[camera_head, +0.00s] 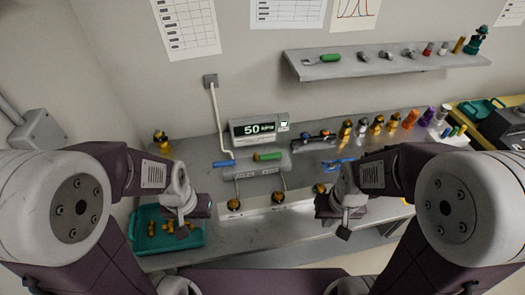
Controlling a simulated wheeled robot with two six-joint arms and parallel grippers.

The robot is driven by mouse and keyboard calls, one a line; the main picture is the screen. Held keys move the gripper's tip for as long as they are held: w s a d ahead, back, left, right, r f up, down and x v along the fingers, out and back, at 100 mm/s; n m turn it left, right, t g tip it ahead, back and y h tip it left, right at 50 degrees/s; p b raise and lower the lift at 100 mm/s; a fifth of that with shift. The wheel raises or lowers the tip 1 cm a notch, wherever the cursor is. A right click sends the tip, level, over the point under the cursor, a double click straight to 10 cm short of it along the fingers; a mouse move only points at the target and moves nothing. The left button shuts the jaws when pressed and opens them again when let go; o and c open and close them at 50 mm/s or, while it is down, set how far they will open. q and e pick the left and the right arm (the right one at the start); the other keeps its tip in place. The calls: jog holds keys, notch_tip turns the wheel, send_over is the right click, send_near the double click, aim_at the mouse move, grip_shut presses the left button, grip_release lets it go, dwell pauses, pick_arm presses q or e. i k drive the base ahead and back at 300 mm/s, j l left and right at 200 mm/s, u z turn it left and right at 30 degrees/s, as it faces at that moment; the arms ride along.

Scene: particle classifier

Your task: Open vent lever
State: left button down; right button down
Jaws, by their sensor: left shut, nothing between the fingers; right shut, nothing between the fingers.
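A grey device (258,168) stands in the middle of the workbench, in front of a display reading 50 (258,129). A green handle (268,156) lies across its top and a blue handle (224,163) sticks out at its left. I cannot tell which one is the vent lever. My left gripper (183,232) is shut and empty over the teal tray, left of the device. My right gripper (343,232) is shut and empty to the right of the device, near the bench's front edge. Both are apart from the handles.
The teal tray (140,240) holds small yellow pieces. A long pale base (255,203) with several dark-topped yellow knobs lies between my grippers. Several bottles (377,124) line the back right. A wall shelf (390,66) hangs above. A blue-handled tool lies near my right gripper.

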aim_at(277, 155)
jog(key=j+u, duration=0.3)
jog(key=u, duration=0.2)
jog(key=i+j+u, duration=0.15)
jog(key=u, duration=0.3)
jog(key=j, duration=0.1)
